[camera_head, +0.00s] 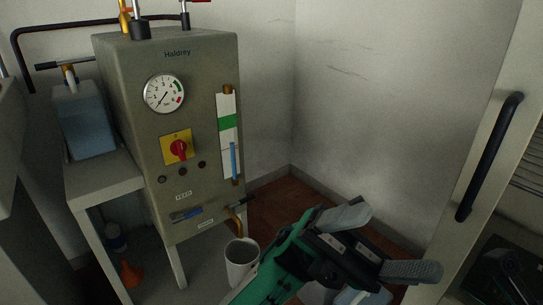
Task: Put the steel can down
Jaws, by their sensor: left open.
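A pale grey, open-topped can (241,265), which looks like the steel can, stands upright below the bent brass spout (237,217) at the machine's lower front. Its base is partly hidden by my green arm. My left gripper (380,246) is to the right of the can and apart from it. Its two grey fingers are spread wide with nothing between them. My right gripper is not in view.
The olive machine (200,120) has a gauge, red knob and sight tube. A blue-filled container (85,120) sits on a side stand (105,178) at left. An orange funnel (131,274) is underneath. A panel with a black handle (489,155) stands at right.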

